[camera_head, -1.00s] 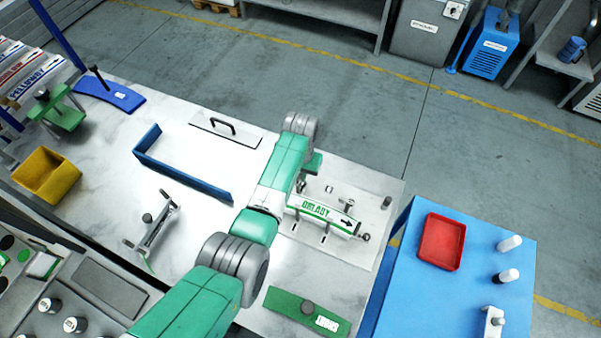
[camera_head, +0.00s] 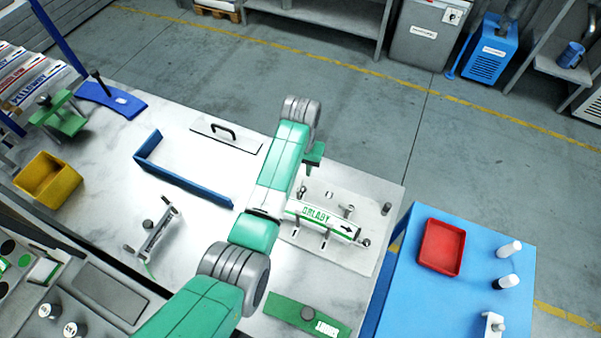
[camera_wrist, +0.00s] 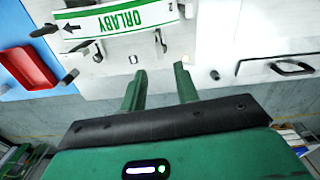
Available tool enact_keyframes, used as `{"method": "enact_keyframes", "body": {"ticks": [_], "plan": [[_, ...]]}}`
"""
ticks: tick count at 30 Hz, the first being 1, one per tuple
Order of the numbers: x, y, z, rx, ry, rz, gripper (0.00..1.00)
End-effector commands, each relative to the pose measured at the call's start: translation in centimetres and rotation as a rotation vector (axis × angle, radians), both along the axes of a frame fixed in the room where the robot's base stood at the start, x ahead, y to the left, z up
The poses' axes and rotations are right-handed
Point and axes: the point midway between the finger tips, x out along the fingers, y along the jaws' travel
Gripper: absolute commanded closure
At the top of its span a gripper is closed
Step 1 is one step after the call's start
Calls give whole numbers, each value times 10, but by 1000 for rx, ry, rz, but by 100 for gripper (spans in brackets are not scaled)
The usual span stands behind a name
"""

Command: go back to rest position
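My gripper (camera_wrist: 160,84) shows in the wrist view with its two green fingers apart and nothing between them. In the head view my arm reaches across the table, and the gripper end is mostly hidden behind it. The white-and-green ORLABY label piece (camera_head: 321,218) lies on the pale fixture plate (camera_head: 345,258) to the right of my arm. It also shows upside down at the top of the wrist view (camera_wrist: 120,17), apart from the fingertips.
A blue cart (camera_head: 420,300) holds a red tray (camera_head: 441,246) and white-capped bottles. A blue angled bracket (camera_head: 185,180), a handled plate (camera_head: 227,136), a yellow bin (camera_head: 48,180) and a green plate (camera_head: 307,315) are on the table.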

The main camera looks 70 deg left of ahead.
Motion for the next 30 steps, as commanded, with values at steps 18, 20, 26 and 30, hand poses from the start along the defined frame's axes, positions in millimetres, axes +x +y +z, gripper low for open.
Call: {"method": "enact_keyframes", "body": {"ticks": [18, 20, 26, 30], "plan": [[0, 0, 6, -1, 1, 0, 69], [0, 0, 6, -1, 1, 0, 69], [61, -11, 58, 159, -133, -89, 69], [144, -49, 147, 387, -371, -216, 69]]}}
